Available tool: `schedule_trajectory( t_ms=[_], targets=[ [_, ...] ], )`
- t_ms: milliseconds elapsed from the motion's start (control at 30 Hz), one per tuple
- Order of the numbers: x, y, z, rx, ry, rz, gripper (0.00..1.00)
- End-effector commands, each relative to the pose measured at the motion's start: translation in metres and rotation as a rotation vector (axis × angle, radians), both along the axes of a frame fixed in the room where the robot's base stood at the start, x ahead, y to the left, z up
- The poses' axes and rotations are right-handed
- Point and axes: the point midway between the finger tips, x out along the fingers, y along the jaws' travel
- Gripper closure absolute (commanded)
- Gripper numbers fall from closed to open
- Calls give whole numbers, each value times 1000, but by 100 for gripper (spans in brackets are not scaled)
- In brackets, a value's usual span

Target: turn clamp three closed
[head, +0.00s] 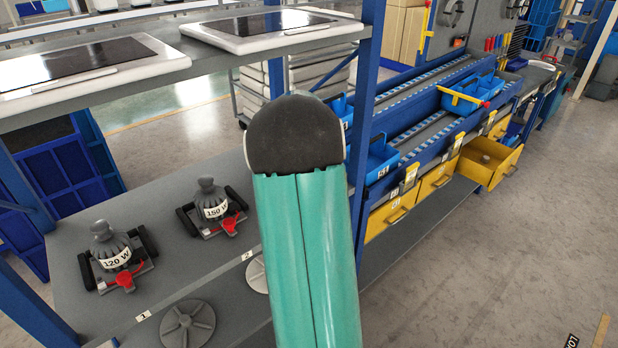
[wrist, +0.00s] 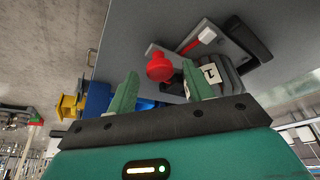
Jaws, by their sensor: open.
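My gripper (wrist: 160,78) has two green fingers, spread apart and empty. In the wrist view, a red knob (wrist: 159,67) shows between and beyond the fingertips; I cannot tell whether they touch it. It belongs to a grey and black clamp (wrist: 245,38) with a grey weight (wrist: 228,76) by the right finger. I see no number naming this clamp. In the head view, two clamps with red handles hold weights marked 120 W (head: 110,245) and 150 W (head: 211,200), behind shelf tags 1 and 2. My arm hides the shelf to their right, and my gripper is hidden there.
The clamps stand on a grey shelf (head: 165,240) under an upper shelf with white-framed panels (head: 80,62). A blue post (head: 368,110) stands right of my arm. A rack with blue bins and yellow drawers (head: 488,160) is further right. The floor at right is mostly clear.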

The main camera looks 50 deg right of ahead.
Motion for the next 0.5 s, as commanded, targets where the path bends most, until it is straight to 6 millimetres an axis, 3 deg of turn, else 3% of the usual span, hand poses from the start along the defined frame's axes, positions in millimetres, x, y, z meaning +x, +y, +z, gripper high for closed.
schedule_trajectory(
  t_ms=[500],
  targets=[
    [-19,33,94,-2,-3,2,49]
  ],
)
